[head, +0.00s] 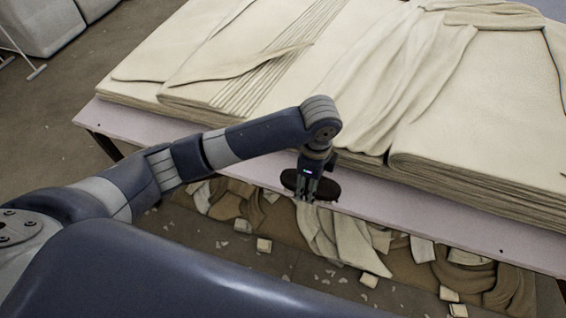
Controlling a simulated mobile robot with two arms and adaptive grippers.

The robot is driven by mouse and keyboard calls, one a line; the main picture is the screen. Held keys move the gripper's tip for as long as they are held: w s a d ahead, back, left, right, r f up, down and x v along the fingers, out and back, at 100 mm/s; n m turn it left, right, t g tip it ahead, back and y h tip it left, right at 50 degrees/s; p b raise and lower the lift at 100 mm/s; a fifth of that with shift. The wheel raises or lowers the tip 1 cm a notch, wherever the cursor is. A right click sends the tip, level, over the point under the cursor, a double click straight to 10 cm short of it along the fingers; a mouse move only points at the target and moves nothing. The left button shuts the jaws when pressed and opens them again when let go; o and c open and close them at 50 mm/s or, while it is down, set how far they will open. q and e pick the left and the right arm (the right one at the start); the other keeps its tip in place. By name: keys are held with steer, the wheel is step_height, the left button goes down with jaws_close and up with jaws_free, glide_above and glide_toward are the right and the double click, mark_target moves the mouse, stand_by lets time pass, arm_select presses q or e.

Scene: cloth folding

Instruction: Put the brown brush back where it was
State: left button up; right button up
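My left gripper (314,192) hangs pointing down at the front edge of the table. A dark brown oval object, which looks like the brown brush (329,189), shows on both sides of its fingers. The gripper appears shut on it, though the fingers hide the middle of the brush. Whether the brush touches the table edge I cannot tell. My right gripper is not in view.
Stacks of cream cloth (480,110) cover most of the pale table (430,213), leaving a bare strip along its front edge. Cloth scraps (350,240) lie below that edge. A grey padded object (45,25) stands at the far left.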

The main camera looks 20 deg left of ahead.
arm_select(q)
steer(key=w+a, duration=0.4)
steer(key=a, duration=0.1)
steer(key=w+a+f, duration=0.1)
steer(key=w+a, duration=0.1)
steer(key=a, duration=0.1)
steer(key=shift+p, duration=0.4)
steer(key=f, duration=0.2)
steer(key=a+f, duration=0.1)
steer(key=shift+w+p, duration=0.3)
steer(key=shift+f, duration=0.25)
steer(key=shift+f, duration=0.15)
steer(key=o, duration=1)
